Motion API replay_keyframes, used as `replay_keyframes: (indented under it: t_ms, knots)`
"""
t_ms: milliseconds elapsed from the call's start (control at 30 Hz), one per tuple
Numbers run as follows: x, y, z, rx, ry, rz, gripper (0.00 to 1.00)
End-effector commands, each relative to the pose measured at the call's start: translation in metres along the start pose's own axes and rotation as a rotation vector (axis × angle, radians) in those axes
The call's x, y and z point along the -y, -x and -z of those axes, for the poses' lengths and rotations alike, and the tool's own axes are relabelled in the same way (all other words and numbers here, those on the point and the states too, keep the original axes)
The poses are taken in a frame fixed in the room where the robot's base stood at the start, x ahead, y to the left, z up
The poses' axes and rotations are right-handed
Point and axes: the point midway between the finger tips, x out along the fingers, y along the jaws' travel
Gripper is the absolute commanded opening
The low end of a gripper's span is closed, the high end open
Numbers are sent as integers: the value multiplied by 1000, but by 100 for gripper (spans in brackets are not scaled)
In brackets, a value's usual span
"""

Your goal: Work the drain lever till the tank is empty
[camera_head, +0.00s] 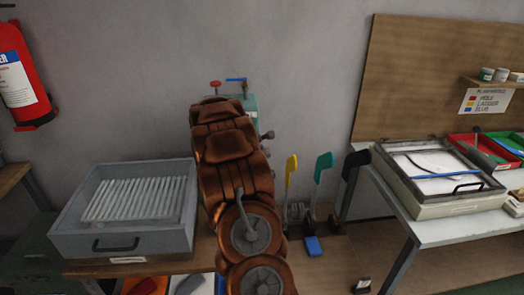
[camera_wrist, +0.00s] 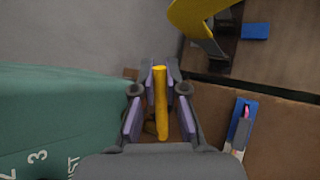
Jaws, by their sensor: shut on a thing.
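My gripper (camera_wrist: 159,88) shows in the wrist view with purple pads on either side of a yellow bar (camera_wrist: 161,112), which looks like the drain lever; it is shut on it. The bar points roughly up the picture. The green tank body (camera_wrist: 60,120) fills the left of the wrist view, with printed digits on its side. In the head view the tank (camera_head: 250,103) stands against the wall, mostly hidden behind my brown arm. A red knob (camera_head: 215,84) and a blue handle (camera_head: 236,79) show above it. The gripper is hidden there. The water level does not show.
Yellow (camera_head: 291,170), green (camera_head: 324,165) and black (camera_head: 352,168) upright forms stand right of my arm. A grey drawer (camera_head: 120,245) of white rods is at left. A bench at right holds a framed box (camera_head: 450,208) and trays. A fire extinguisher (camera_head: 20,75) hangs at far left.

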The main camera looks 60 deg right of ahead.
Motion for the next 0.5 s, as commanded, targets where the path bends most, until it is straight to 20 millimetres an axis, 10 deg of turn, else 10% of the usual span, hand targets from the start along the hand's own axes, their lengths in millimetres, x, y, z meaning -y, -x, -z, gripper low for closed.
replay_keyframes:
  t_ms: [500]
  knots:
    - [8,-13,6,-281,-180,51,0]
